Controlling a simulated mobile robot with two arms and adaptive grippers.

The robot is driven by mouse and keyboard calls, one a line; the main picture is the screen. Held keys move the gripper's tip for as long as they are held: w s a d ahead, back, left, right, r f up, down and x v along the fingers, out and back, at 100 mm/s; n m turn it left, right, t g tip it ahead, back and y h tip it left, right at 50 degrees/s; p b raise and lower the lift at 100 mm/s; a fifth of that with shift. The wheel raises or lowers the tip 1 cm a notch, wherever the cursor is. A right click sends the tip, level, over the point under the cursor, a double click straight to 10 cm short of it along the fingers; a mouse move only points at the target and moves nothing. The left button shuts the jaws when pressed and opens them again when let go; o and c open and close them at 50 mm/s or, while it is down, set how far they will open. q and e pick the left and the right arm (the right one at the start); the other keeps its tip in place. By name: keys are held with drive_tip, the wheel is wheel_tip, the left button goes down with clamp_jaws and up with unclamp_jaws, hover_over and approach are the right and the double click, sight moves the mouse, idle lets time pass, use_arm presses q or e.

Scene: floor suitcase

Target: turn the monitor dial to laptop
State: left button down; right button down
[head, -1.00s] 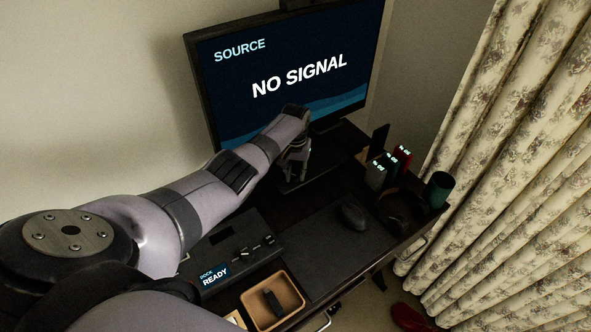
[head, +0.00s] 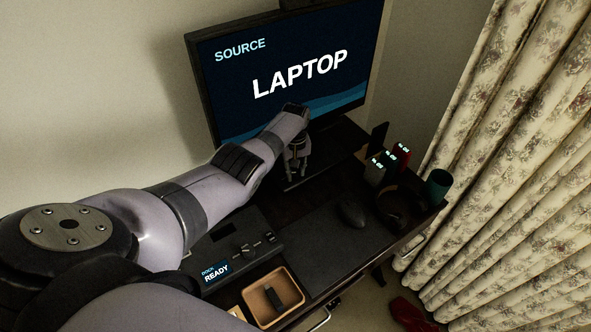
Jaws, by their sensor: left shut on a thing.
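The monitor (head: 290,62) stands at the back of the desk. Its screen reads "SOURCE" and "LAPTOP". My left arm reaches in from the left, and my left gripper (head: 297,172) points down at the monitor's base, just in front of the screen. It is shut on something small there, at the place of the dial. The dial itself is hidden by the fingers, so I cannot see its pointer. My right gripper is not in view.
A dock (head: 232,250) with a "READY" display sits at the desk's left front. An open tan tray (head: 254,305) holds a dark object. A mouse (head: 352,214), lit upright items (head: 378,170), headphones (head: 402,206) and a green cup (head: 438,186) are to the right. Floral curtains (head: 510,190) hang beyond.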

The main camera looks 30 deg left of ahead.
sight(295, 173)
use_arm(q)
drive_tip(key=c, duration=1.3)
unclamp_jaws()
wheel_tip(295, 173, up, 12)
